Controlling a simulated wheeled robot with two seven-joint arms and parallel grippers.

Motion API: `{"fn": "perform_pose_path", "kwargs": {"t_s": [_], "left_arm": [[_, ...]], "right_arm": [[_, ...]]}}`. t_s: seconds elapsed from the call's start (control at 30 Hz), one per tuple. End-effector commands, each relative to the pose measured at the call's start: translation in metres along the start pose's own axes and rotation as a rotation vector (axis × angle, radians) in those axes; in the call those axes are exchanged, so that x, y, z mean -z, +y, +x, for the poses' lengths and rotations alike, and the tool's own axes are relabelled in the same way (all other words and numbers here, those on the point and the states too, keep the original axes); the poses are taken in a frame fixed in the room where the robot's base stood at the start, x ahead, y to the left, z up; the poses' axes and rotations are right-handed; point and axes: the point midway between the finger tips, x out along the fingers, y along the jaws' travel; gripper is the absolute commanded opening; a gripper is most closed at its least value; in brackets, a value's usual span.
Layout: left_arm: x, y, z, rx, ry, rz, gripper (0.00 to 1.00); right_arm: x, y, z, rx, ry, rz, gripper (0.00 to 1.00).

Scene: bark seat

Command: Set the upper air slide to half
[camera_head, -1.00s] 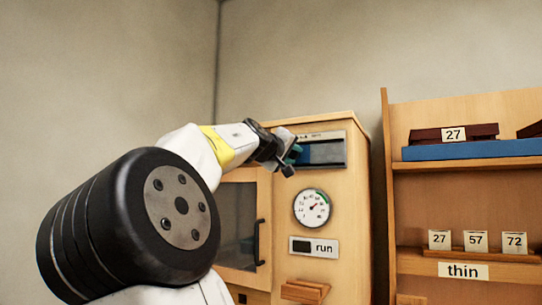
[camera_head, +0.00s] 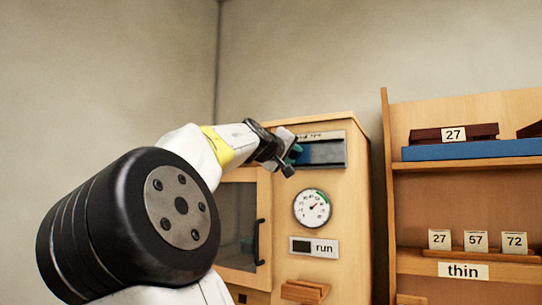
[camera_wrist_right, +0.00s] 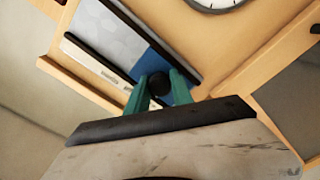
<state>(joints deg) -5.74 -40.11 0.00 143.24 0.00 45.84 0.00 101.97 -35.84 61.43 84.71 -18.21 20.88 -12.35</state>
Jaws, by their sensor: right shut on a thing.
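The upper air slide (camera_head: 322,153) is a blue panel in a grey frame, high on the front of the wooden cabinet. Its blue part also shows in the right wrist view (camera_wrist_right: 181,88), beside a grey part of the slot. My right gripper (camera_head: 292,153) is at the left end of the slide. In the right wrist view its green fingers (camera_wrist_right: 160,88) are closed around a round black knob (camera_wrist_right: 158,83) on the slide. The marks above the slot are too small to read. My left gripper is not in view.
The wooden cabinet (camera_head: 346,200) carries a round dial (camera_head: 312,208) and a "run" sign (camera_head: 324,248) below the slide. A dark-windowed door with a black handle (camera_head: 257,241) is to the left. A shelf unit (camera_head: 450,204) with numbered blocks stands at the right.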

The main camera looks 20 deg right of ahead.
Motion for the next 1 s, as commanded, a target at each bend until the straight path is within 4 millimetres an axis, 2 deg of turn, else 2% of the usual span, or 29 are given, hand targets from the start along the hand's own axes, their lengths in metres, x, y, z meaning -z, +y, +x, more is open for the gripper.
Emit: {"fn": "perform_pose_path", "kwargs": {"t_s": [0.37,0.63,0.97,1.0], "left_arm": [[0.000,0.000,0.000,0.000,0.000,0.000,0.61],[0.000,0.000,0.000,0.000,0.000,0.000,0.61],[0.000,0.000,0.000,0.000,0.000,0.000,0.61],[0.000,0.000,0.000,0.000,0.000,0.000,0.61]], "right_arm": [[-0.001,0.000,0.000,0.001,-0.001,0.000,0.00],[-0.030,0.021,0.000,0.003,-0.003,0.001,0.00],[-0.033,0.022,0.000,0.003,-0.002,-0.001,0.00],[-0.033,0.022,0.000,0.003,-0.002,-0.001,0.35]]}}
